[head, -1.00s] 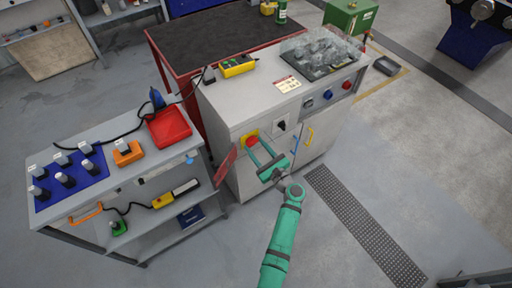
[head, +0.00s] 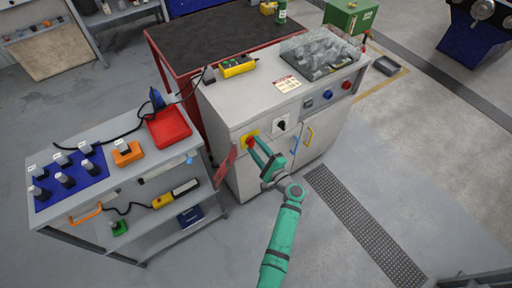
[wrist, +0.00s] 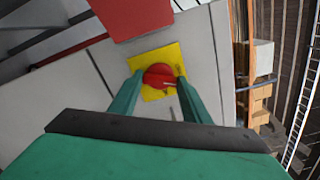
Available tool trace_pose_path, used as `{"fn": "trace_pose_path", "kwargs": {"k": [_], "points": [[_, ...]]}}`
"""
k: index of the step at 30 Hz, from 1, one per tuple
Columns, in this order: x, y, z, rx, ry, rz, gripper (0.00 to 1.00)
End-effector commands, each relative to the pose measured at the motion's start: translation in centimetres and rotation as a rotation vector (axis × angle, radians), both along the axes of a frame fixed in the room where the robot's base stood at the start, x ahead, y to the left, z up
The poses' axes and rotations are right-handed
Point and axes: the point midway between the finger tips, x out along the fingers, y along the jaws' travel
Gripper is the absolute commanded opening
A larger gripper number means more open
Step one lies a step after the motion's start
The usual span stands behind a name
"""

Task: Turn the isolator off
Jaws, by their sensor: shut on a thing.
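The isolator is a red rotary knob (wrist: 160,76) on a yellow square plate (wrist: 174,56), on the front of the grey cabinet. In the head view the yellow plate (head: 244,138) shows near the cabinet's left front corner, with the knob partly hidden by my fingers. My gripper (head: 256,149) reaches it from the front. In the wrist view my two green fingers (wrist: 160,84) sit on either side of the red knob and are closed on it. The exact contact at the fingertips is hard to see.
A black rotary switch (head: 281,125) on a white plate sits right of the isolator. Blue (head: 327,95) and red (head: 346,85) buttons are further right. A red panel (head: 225,164) stands out at the cabinet's left. The floor in front is clear.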

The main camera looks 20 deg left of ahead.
Motion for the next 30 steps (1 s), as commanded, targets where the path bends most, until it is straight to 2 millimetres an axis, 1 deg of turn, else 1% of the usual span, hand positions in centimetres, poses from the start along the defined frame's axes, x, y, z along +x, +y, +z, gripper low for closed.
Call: {"fn": "trace_pose_path", "kwargs": {"k": [6,15,21,30], "points": [[-0.13,-0.07,-0.14,-0.114,-0.145,0.000,0.21],[-0.15,-0.06,-0.18,-0.227,-0.291,0.001,0.21],[-0.15,-0.06,-0.21,-0.268,-0.341,0.002,0.21],[-0.16,-0.06,-0.25,-0.284,-0.362,0.001,0.21]]}}
